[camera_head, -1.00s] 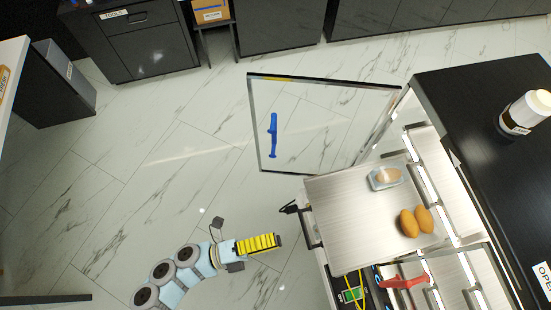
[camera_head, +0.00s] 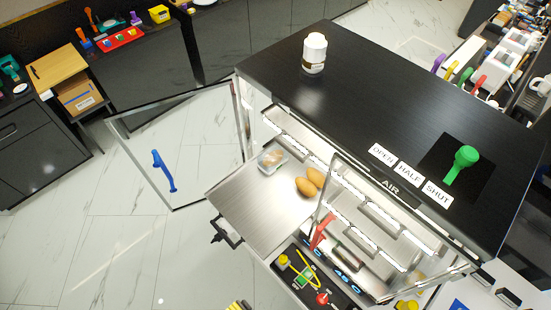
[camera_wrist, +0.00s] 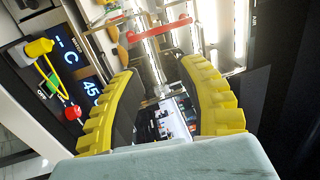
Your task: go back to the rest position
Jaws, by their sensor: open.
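My gripper (camera_wrist: 165,112) is open in the wrist view, its two yellow ribbed fingers spread apart with nothing held between them. It faces the front of the display cabinet, with the red handle (camera_wrist: 160,30) beyond the fingers. Most of my arm is outside that view.
A pulled-out metal shelf (camera_head: 245,215) bears two brown rolls (camera_head: 310,181) and a clear packet (camera_head: 271,159). A glass door (camera_head: 190,150) with a blue handle (camera_head: 163,171) stands open. A green lever (camera_head: 461,163) and a white-capped jar (camera_head: 314,53) are on the black top.

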